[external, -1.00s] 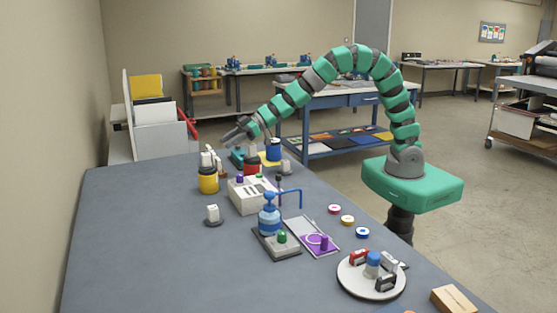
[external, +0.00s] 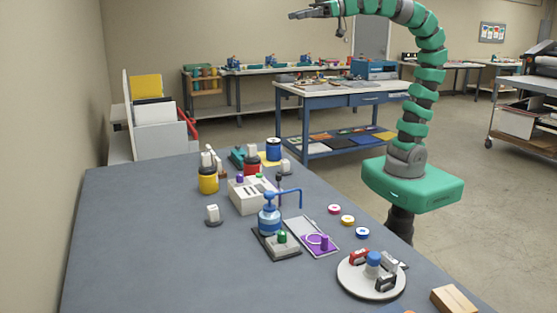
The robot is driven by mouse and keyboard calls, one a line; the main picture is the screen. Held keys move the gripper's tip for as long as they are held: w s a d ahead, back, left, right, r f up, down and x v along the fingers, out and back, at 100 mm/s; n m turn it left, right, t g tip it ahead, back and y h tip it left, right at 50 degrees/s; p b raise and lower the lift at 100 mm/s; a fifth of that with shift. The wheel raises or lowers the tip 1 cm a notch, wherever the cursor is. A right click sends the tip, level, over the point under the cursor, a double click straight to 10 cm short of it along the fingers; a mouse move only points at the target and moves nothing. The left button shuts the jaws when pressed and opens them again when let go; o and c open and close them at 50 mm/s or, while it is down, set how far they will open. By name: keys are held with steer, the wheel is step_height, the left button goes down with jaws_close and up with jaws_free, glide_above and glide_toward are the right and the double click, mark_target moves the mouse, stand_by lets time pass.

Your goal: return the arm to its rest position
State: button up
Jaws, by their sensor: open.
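My gripper (external: 306,13) is high up near the top edge of the external view, left of my arm's column. It points left and is open, with nothing visible between the fingers. My green and grey arm (external: 428,75) rises from its green base (external: 413,185) at the right side of the table and bends left at the top. The top of the bend is cut off by the picture's edge. The gripper is well above the grey table (external: 130,240) and apart from everything on it.
A blue workbench (external: 345,98) stands behind. The air around the gripper is clear.

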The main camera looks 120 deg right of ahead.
steer(key=s+a+r+y, duration=0.1)
steer(key=s+a+r, duration=0.1)
steer(key=s+a, duration=0.1)
steer(key=shift+s+a+r+n+y, duration=0.15)
steer(key=shift+s+r+n+y, duration=0.2)
steer(key=shift+s, duration=0.5)
